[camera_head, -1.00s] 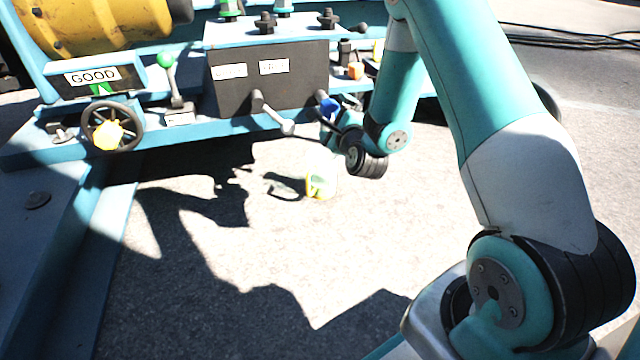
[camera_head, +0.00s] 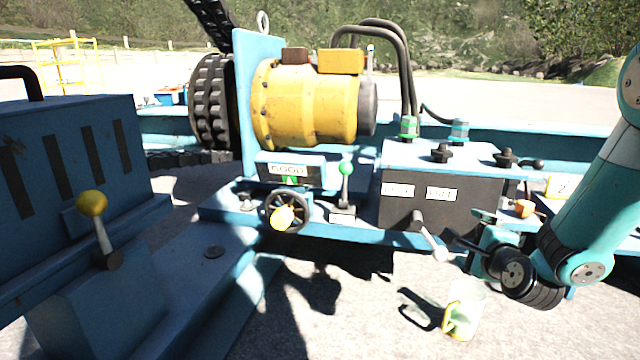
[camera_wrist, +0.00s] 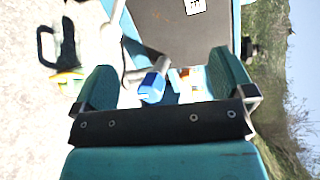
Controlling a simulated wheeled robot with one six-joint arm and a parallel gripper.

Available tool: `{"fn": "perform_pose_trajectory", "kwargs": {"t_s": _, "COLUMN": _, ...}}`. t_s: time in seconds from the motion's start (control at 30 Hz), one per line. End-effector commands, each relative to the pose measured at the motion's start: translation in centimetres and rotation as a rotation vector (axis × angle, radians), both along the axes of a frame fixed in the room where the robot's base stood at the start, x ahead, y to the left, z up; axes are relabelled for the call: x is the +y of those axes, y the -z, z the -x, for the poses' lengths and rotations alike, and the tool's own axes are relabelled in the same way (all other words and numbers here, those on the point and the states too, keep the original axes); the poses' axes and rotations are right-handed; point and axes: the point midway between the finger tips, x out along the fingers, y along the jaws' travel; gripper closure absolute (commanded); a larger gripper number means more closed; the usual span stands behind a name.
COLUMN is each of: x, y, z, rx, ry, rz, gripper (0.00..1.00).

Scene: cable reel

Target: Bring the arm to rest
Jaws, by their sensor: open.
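My gripper (camera_head: 478,232) is at the right in the head view, in front of the lower right of the dark control box (camera_head: 440,205). In the wrist view its two teal fingers (camera_wrist: 163,85) stand wide apart. A blue-tipped part (camera_wrist: 152,88) shows between them in that picture; I cannot tell how near it is, but the fingers do not close on it. My arm reaches in from the right edge, its upper part cut off. A pale lever (camera_head: 432,240) sticks out from the box just left of the gripper.
A clear container with a yellow part (camera_head: 460,315) stands on the ground below the gripper. A yellow motor (camera_head: 308,103), a handwheel (camera_head: 287,212) and a green-knobbed lever (camera_head: 344,185) are left of the box. A blue cabinet (camera_head: 75,150) with a yellow-knobbed lever (camera_head: 97,220) is far left.

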Motion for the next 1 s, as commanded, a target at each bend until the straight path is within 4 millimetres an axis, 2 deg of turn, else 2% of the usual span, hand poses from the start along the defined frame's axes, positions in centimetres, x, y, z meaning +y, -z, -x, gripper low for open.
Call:
{"fn": "perform_pose_trajectory", "kwargs": {"t_s": 0.03, "x": 3.0, "y": -5.5, "z": 0.5, "rx": 0.056, "ry": -0.114, "rz": 0.085, "gripper": 0.00}}
{"fn": "perform_pose_trajectory", "kwargs": {"t_s": 0.17, "x": 10.1, "y": -12.4, "z": 3.9, "rx": 0.211, "ry": -0.446, "rz": 0.344, "gripper": 0.00}}
{"fn": "perform_pose_trajectory", "kwargs": {"t_s": 0.2, "x": 12.0, "y": -14.3, "z": 5.5, "rx": 0.247, "ry": -0.556, "rz": 0.428, "gripper": 0.00}}
{"fn": "perform_pose_trajectory", "kwargs": {"t_s": 0.27, "x": 14.6, "y": -17.3, "z": 8.2, "rx": 0.288, "ry": -0.727, "rz": 0.557, "gripper": 0.00}}
{"fn": "perform_pose_trajectory", "kwargs": {"t_s": 0.3, "x": 16.1, "y": -19.2, "z": 10.3, "rx": 0.309, "ry": -0.842, "rz": 0.643, "gripper": 0.00}}
{"fn": "perform_pose_trajectory", "kwargs": {"t_s": 0.4, "x": 18.7, "y": -23.4, "z": 15.9, "rx": 0.337, "ry": -1.129, "rz": 0.850, "gripper": 0.00}}
{"fn": "perform_pose_trajectory", "kwargs": {"t_s": 0.57, "x": 20.1, "y": -28.8, "z": 24.2, "rx": 0.326, "ry": -1.529, "rz": 1.120, "gripper": 0.00}}
{"fn": "perform_pose_trajectory", "kwargs": {"t_s": 0.77, "x": 19.0, "y": -34.5, "z": 33.0, "rx": 0.257, "ry": -1.961, "rz": 1.379, "gripper": 0.00}}
{"fn": "perform_pose_trajectory", "kwargs": {"t_s": 1.0, "x": 18.9, "y": -41.0, "z": 32.7, "rx": 0.269, "ry": -1.957, "rz": 1.366, "gripper": 0.00}}
